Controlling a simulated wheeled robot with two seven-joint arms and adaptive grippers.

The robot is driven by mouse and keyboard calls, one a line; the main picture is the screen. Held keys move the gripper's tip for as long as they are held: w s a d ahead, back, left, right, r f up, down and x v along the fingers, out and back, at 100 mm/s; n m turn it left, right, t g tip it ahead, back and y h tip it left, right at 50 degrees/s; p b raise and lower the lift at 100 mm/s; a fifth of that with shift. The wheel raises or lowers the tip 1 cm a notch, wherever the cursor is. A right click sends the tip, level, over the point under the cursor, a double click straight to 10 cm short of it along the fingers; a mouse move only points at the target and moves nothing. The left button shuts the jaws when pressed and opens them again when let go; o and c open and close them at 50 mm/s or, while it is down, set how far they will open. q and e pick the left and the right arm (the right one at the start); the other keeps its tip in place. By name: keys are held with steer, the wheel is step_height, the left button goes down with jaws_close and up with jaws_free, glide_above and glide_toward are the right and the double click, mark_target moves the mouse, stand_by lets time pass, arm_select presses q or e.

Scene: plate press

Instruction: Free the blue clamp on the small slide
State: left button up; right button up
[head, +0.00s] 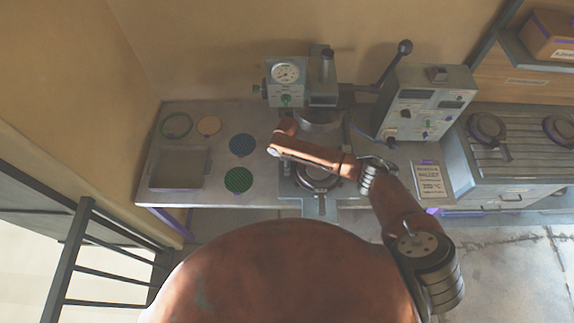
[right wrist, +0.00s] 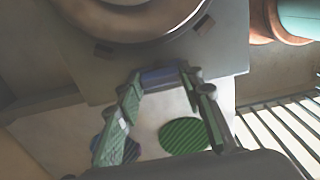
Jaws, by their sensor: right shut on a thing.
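In the right wrist view my right gripper (right wrist: 163,80) has its two green-ridged fingers closed on a blue bar, the blue clamp (right wrist: 160,76). The clamp sits at the edge of a grey plate (right wrist: 215,62), which carries a round metal ring (right wrist: 130,14). I cannot tell whether the clamp is still seated against the plate. In the head view my copper right arm reaches in from the right across the press (head: 322,98); its gripper and the clamp are hidden there. A round metal piece (head: 318,182) sits low on the press, partly behind the arm. My left gripper is not in view.
A green ring (head: 175,125), tan disc (head: 209,125), blue disc (head: 243,145), green striped disc (head: 238,180) and grey tray (head: 178,187) lie on the left bench. A ball-ended lever (head: 394,60) and control box (head: 423,100) stand right of the press.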

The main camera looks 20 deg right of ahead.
steer(key=o, duration=0.9)
step_height(320, 180, up, 12)
steer(key=shift+r, duration=0.1)
stand_by(0.3)
